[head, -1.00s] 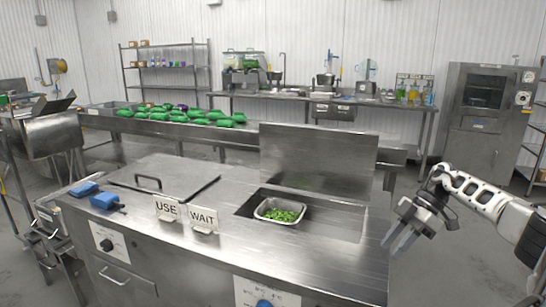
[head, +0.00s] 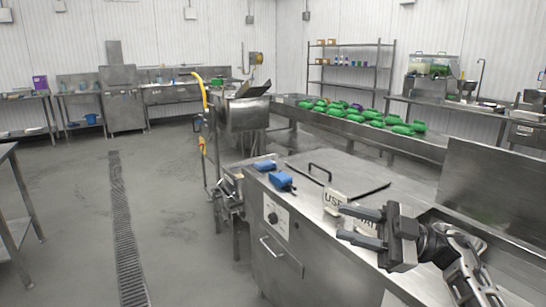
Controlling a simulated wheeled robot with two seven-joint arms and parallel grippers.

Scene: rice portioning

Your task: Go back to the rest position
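My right gripper (head: 362,228) is at the lower right of the head view, above the front part of the steel counter (head: 306,199). Its two dark fingers point left and stand apart, with nothing between them. It covers part of the USE sign (head: 334,201) and most of the WAIT sign (head: 368,227). The metal pan (head: 466,237) behind my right arm is mostly hidden, and its contents cannot be made out. My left gripper is not in view.
Two blue objects (head: 280,181) lie at the counter's left end, near the closed lid (head: 338,172). Green packs (head: 352,117) lie on a long steel table behind. Open floor with a drain grate (head: 122,220) stretches to the left.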

